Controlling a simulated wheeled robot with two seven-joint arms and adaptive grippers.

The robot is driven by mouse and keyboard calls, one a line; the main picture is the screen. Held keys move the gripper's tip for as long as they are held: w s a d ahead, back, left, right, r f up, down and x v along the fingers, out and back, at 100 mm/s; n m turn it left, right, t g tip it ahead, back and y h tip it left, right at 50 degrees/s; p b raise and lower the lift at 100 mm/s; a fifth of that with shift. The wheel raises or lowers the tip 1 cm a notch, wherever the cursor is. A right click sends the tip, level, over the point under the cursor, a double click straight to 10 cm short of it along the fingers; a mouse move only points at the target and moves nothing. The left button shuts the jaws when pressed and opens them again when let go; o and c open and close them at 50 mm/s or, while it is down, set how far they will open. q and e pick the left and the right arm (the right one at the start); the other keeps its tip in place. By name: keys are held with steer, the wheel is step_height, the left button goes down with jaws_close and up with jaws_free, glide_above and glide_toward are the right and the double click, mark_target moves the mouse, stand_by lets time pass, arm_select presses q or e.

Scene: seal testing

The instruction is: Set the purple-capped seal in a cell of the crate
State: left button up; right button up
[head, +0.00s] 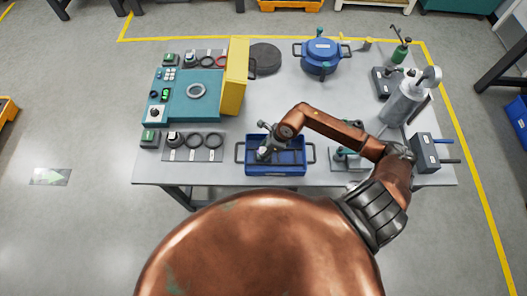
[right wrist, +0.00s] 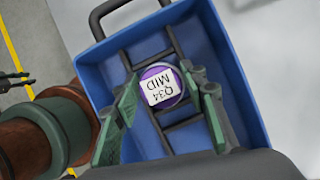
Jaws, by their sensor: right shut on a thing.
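The purple-capped seal (right wrist: 177,94) shows in the right wrist view, its purple top mostly covered by a white label reading "Q34 MID". My right gripper (right wrist: 167,112) has its green fingers on either side of it and is shut on it. In the head view my right gripper (head: 266,149) reaches down from above over the blue crate (head: 278,170). The crate also shows in the right wrist view (right wrist: 92,82), with dark divider bars making cells. The seal is inside the crate's outline; its lower end is hidden, so its height cannot be told. My left gripper is not seen.
Left of the crate stands a grey mat (head: 193,155) with black rings. A teal tester (head: 188,108) with a yellow panel (head: 237,77) is behind it. A blue pot (head: 320,57) stands at the back. A grey canister (head: 404,101) stands at right. The table middle is fairly clear.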

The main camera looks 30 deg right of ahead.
steer(key=shift+f, duration=0.65)
steer(key=shift+f, duration=0.1)
steer(key=o, duration=1.5)
steer(key=v, duration=1.2)
steer(key=shift+b, duration=0.35)
